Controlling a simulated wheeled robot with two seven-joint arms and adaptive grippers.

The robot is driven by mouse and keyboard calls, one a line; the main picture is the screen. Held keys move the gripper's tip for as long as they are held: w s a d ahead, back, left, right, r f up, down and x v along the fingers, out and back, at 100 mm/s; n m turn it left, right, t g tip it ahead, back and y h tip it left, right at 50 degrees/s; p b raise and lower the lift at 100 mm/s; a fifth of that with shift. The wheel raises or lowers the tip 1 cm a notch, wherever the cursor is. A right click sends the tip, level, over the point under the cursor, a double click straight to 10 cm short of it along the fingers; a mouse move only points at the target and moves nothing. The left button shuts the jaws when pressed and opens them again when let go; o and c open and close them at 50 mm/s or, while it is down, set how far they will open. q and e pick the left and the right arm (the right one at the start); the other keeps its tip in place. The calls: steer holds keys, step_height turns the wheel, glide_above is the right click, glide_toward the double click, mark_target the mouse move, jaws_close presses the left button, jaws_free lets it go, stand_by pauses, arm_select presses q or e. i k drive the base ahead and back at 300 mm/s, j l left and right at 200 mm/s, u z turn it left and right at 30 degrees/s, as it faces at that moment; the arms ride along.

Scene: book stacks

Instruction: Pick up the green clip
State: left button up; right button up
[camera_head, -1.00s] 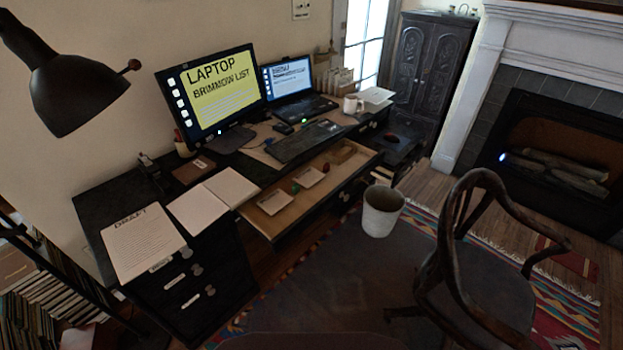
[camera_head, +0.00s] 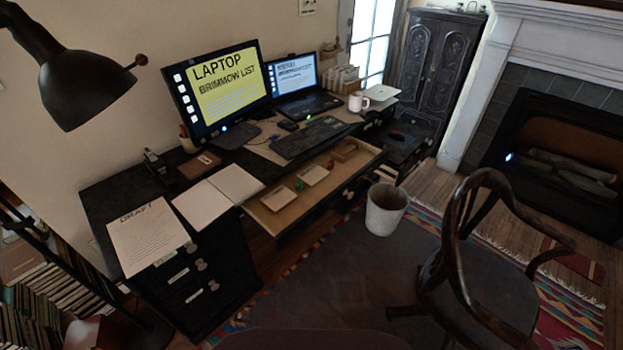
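In the head view, an open desk drawer (camera_head: 331,200) below the keyboard holds a few small items. A small dark green object (camera_head: 299,186) lies in it between two pale cards; it may be the green clip, but it is too small to be sure. A small red object (camera_head: 330,164) lies farther right in the drawer. Neither of my grippers shows in the view.
The black desk carries a monitor (camera_head: 222,90), a laptop (camera_head: 299,106), a keyboard (camera_head: 310,137) and papers (camera_head: 150,236). A wastebasket (camera_head: 385,209) and a wooden chair (camera_head: 490,255) stand on the floor before it. Open floor (camera_head: 330,285) lies at front centre.

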mark_target(299, 187)
steer(key=i+j+u, duration=0.1)
steer(key=i, duration=0.8)
